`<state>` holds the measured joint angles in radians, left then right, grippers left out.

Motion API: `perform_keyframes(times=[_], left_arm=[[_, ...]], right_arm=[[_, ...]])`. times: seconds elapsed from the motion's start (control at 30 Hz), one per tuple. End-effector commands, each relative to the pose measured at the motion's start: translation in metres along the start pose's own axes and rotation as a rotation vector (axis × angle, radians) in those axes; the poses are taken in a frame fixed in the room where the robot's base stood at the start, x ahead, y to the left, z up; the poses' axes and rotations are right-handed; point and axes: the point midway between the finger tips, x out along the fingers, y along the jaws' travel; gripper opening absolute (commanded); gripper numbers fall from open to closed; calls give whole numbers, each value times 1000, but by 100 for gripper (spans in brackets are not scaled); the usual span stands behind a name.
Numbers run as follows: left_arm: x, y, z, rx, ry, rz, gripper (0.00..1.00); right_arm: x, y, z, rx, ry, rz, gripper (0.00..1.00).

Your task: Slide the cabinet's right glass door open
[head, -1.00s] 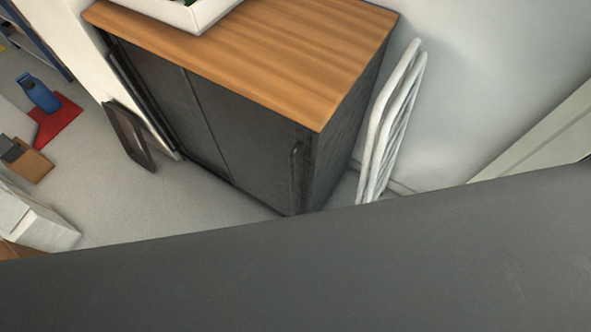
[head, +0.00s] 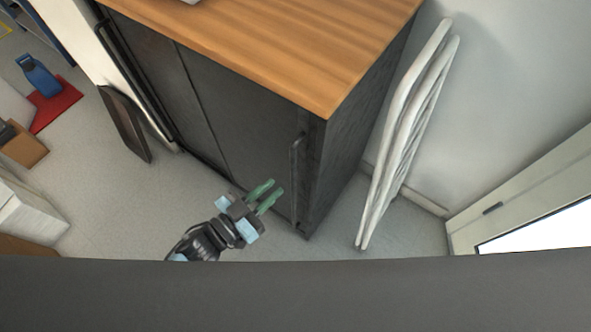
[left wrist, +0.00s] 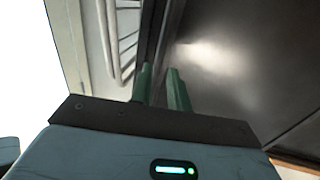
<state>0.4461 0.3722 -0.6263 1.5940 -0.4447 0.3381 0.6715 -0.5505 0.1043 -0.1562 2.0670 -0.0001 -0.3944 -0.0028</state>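A dark cabinet with a wooden top (head: 270,45) stands in the middle of the head view. Its right door (head: 250,140) is a dark panel with a vertical bar handle (head: 297,175) near its right edge. The left door (head: 150,65) is beside it, with a seam between them. My left gripper (head: 275,186) is in front of the right door's lower part, left of the handle, its green fingers apart and empty. In the left wrist view, the fingers (left wrist: 161,84) point toward a dark vertical edge beside the glossy door panel (left wrist: 235,60). My right gripper is not in view.
White folded frames (head: 405,140) lean on the wall right of the cabinet. A dark panel (head: 125,125) leans at the cabinet's left. A blue bottle-like object (head: 38,76) stands on a red mat (head: 58,108). The floor before the cabinet is clear.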

Motion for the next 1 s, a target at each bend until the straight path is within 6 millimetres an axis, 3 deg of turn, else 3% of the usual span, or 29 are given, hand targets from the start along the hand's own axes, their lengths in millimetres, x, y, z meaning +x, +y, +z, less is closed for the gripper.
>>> perform_keyframes(times=[0.6, 1.0], left_arm=[[72, 0, 0, -1, 1, -2, 17], [77, 0, 0, 0, -1, -2, 15]], right_arm=[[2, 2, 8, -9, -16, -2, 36], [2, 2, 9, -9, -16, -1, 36]])
